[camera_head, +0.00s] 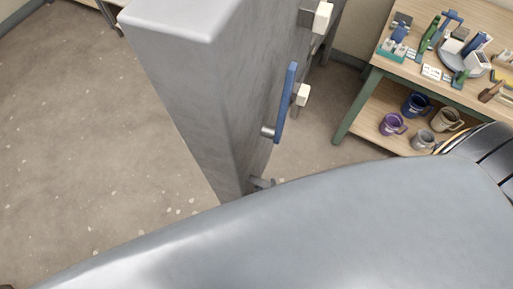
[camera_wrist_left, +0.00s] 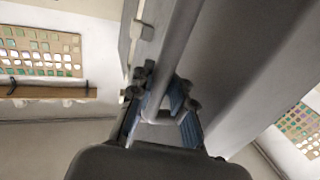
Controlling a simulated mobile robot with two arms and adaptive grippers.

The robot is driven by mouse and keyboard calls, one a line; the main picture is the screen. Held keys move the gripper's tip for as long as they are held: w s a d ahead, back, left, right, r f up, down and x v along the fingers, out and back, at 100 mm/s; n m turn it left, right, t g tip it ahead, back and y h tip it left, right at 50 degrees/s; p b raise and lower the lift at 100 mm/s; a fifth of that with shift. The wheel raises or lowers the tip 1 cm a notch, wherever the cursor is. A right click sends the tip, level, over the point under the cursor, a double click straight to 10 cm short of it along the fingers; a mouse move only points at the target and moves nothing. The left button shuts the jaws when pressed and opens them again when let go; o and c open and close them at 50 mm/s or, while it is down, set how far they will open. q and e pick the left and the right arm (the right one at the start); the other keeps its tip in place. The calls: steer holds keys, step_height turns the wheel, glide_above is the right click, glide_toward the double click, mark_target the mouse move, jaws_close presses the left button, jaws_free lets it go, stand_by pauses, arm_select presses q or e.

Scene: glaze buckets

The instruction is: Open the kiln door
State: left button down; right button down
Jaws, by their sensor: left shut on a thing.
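The grey kiln part (camera_head: 190,80) stands upright at the upper middle of the head view. A blue upright handle (camera_head: 286,104) stands off its right face on a metal post. I cannot tell from this view whether the door is closed or ajar. My left gripper (camera_wrist_left: 160,112) shows in the left wrist view, with its blue-padded fingers on both sides of a grey bar (camera_wrist_left: 177,50), which seems to be the door handle. It is shut on it. In the head view, my own arm hides most of this gripper. My right gripper is not in view.
White-tipped latch blocks (camera_head: 322,18) sit along the kiln's right side. A wooden table (camera_head: 390,86) with tools stands at the right, with several mugs on its lower shelf (camera_head: 372,135). The floor (camera_head: 80,130) at the left is clear.

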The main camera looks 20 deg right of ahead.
arm_select(q)
steer(key=shift+s+d+f, duration=0.3)
steer(key=shift+s+d, duration=0.1)
steer(key=shift+s, duration=0.2)
steer(key=c, duration=1.5)
jaws_free()
steer(key=shift+o, duration=1.2)
steer(key=shift+s+a+r, duration=0.1)
steer(key=shift+a+r, duration=0.05)
steer(key=shift+r, duration=0.05)
steer(key=shift+w+r, duration=0.1)
steer(key=shift+w, duration=0.1)
